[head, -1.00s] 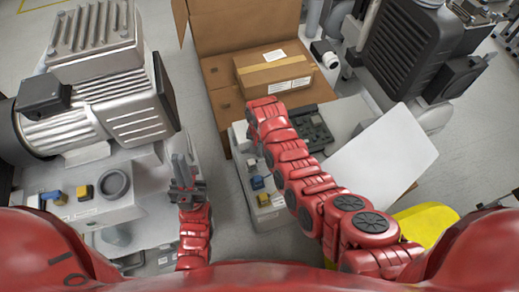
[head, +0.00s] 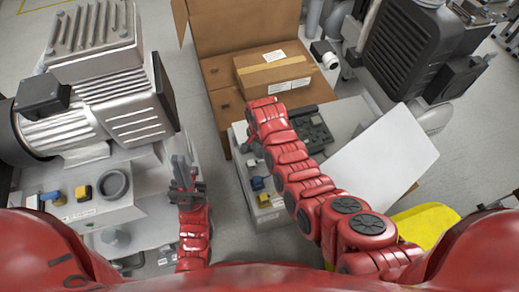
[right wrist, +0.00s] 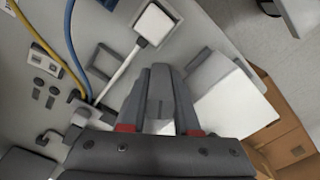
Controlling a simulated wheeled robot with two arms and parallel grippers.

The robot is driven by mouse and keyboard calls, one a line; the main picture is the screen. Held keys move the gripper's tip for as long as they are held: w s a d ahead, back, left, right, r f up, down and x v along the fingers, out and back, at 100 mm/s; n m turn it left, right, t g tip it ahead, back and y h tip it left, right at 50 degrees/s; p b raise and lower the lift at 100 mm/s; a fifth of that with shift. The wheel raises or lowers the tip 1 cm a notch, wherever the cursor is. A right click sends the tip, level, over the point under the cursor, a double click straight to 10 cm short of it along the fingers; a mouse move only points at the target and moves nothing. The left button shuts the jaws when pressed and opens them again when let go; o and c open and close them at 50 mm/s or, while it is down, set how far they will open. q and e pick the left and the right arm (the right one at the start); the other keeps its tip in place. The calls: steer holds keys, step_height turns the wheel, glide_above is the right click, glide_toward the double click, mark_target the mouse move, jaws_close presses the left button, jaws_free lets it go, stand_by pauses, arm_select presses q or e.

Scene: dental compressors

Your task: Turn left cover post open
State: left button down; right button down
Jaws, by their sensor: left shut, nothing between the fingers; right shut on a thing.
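My left gripper (head: 184,172) is shut and empty, over the right edge of the left compressor's base in the head view. My right arm reaches over the right unit, a pale grey housing (head: 268,217). Its forearm hides the gripper in the head view. In the right wrist view my right gripper (right wrist: 160,82) is shut on a pale grey part (right wrist: 158,126), mostly hidden between the fingers. I cannot tell for sure whether this part is the left cover post. A white block (right wrist: 238,108) is just right of the fingers.
The left compressor (head: 100,110) fills the left side. A cardboard box (head: 225,75) with a taped carton (head: 273,72) stands behind the right unit. A white panel (head: 385,155) lies tilted at right. Blue and yellow cables (right wrist: 62,55) run left of the right gripper.

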steer(key=shift+w, duration=0.1)
steer(key=c, duration=0.6)
jaws_free()
steer(key=shift+c, duration=0.2)
step_height(320, 180, up, 18)
steer(key=p, duration=1.1)
steer(key=shift+f, duration=0.25)
steer(key=shift+f, duration=0.1)
